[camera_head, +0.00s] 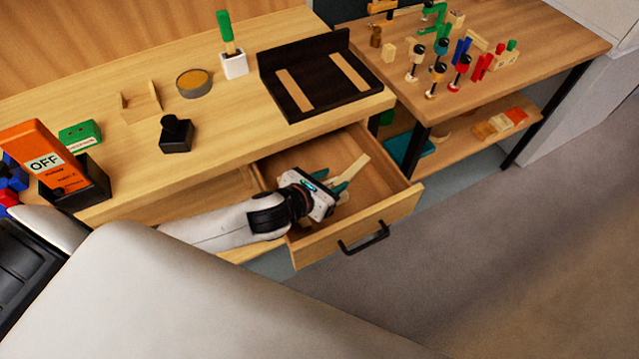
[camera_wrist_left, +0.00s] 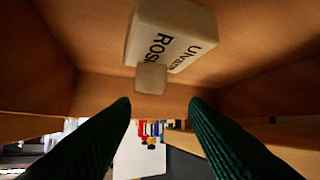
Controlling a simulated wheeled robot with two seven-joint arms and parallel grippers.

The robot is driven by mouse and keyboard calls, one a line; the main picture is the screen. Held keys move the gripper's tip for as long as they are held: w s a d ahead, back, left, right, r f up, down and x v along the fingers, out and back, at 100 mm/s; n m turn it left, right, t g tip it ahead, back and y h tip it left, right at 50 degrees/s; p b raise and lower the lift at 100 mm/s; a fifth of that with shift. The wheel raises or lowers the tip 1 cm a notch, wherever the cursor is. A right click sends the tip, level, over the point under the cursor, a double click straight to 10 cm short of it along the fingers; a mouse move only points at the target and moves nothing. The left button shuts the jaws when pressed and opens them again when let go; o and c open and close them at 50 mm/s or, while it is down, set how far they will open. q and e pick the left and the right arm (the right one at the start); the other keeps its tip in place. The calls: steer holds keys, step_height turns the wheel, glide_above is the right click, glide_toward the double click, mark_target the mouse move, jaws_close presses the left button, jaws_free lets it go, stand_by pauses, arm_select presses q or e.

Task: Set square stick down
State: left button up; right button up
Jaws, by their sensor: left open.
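My left gripper (camera_head: 337,181) reaches down into the open drawer (camera_head: 405,205). In the left wrist view its two dark green fingers (camera_wrist_left: 160,104) are spread, with nothing between their tips. A pale wooden stick (camera_head: 356,167) shows in the drawer just beyond the fingers in the head view. In the left wrist view a pale block with dark lettering (camera_wrist_left: 178,30) and a small square wooden end (camera_wrist_left: 151,78) lie beyond the fingertips. I cannot tell whether these are one piece. The gripper hides part of the drawer floor. My right gripper is not in view.
The drawer's walls rise close around the gripper, with a black handle (camera_head: 364,240) on its front. Above it, the bench carries a black tray (camera_head: 322,106), a white cup (camera_head: 234,66) and a black stand (camera_head: 176,136). A second table (camera_head: 565,48) holds several small tools.

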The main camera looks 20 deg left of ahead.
arm_select(q)
steer(key=shift+v, duration=2.35)
